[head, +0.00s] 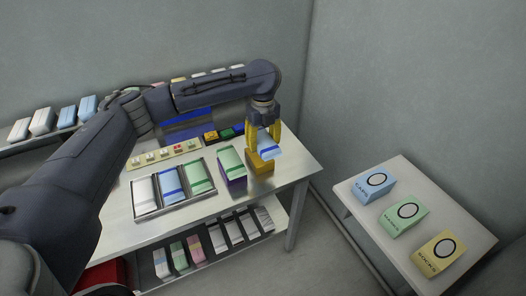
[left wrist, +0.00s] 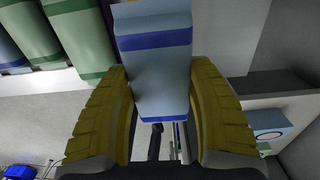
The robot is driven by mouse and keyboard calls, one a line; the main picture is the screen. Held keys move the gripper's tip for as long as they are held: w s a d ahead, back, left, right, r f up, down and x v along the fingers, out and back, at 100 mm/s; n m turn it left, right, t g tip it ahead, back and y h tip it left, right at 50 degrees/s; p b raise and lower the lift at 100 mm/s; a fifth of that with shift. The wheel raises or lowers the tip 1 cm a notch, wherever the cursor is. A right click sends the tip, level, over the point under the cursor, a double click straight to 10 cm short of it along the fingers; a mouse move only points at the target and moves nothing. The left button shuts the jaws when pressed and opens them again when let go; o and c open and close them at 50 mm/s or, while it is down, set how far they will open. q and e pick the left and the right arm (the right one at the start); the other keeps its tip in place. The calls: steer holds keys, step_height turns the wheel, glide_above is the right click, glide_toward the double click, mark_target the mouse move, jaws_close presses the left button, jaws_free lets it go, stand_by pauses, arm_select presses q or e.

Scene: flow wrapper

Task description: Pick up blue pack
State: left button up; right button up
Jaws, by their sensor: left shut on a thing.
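My left gripper (head: 263,146) is at the right part of the white table and has yellow fingers. It is shut on a light blue pack (head: 271,150) with a dark blue band. In the left wrist view the blue pack (left wrist: 158,75) sits between the two yellow fingers (left wrist: 160,120), one on each side. In the head view the fingers hide part of the pack. Another blue pack (head: 171,184) lies in the metal tray (head: 176,209), between a white pack (head: 143,192) and a green pack (head: 197,178). My right gripper is not in view.
A gold block (head: 260,166) is just below the gripper, and a green pack (head: 231,160) stands left of it on a purple base. A button panel (head: 165,154) lies behind the tray. A side table (head: 447,214) at right holds blue, green and yellow boxes.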

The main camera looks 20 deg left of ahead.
mark_target(259, 133)
arm_select(q)
step_height(259, 133, up, 12)
steer(key=f, duration=0.5)
steer(key=s+f, duration=0.1)
steer(key=f, duration=0.1)
steer(key=shift+f, duration=0.25)
steer(key=f, duration=0.3)
steer(key=shift+w+a+f, duration=0.35)
steer(key=shift+w+a, duration=0.05)
steer(key=shift+w+a+f, duration=0.3)
steer(key=shift+w, duration=0.2)
steer(key=shift+w+a+f, duration=0.25)
steer(key=shift+w, duration=0.2)
steer(key=shift+w+a, duration=0.15)
steer(key=shift+w, duration=0.2)
steer(key=shift+f, duration=3.15)
steer(key=shift+f, duration=0.25)
